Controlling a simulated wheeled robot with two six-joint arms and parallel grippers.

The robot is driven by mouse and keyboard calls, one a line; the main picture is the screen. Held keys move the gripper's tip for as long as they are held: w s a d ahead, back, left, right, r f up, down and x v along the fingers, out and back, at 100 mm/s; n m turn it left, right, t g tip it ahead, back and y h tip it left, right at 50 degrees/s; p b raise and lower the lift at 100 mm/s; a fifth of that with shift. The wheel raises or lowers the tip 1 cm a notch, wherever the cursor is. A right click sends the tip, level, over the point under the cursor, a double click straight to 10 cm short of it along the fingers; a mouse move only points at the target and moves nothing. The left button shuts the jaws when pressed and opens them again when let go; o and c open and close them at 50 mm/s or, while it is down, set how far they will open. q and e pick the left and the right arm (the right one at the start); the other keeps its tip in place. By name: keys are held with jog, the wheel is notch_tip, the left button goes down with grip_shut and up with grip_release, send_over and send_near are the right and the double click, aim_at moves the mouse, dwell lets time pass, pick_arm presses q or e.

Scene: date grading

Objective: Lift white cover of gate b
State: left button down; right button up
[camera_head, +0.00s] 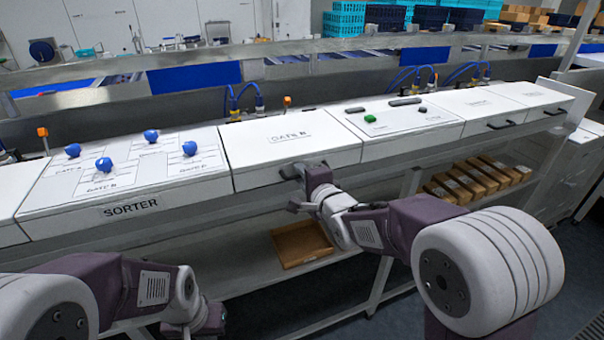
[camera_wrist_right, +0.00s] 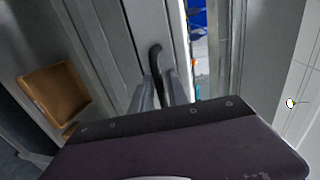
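The white cover of gate B (camera_head: 270,154) lies flat in the long sorter top, level with the panels beside it. Its label is small and seen at a slant. My right gripper (camera_head: 300,174) is at the cover's front edge, at its handle. In the right wrist view the dark curved handle (camera_wrist_right: 155,60) runs down between the two fingers of my right gripper (camera_wrist_right: 162,94). Whether the fingers press on it is not clear. My left arm is low at the bottom left; its gripper is mostly cut off or hidden.
A panel with several blue knobs (camera_head: 103,165) lies left of the cover. A control panel with a green button (camera_head: 370,119) lies right of it, then more white covers with handles (camera_head: 500,125). A brown tray (camera_head: 301,243) sits on the shelf below.

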jog(key=shift+d, duration=0.2)
jog(key=shift+c, duration=0.3)
grip_shut()
dwell(0.9)
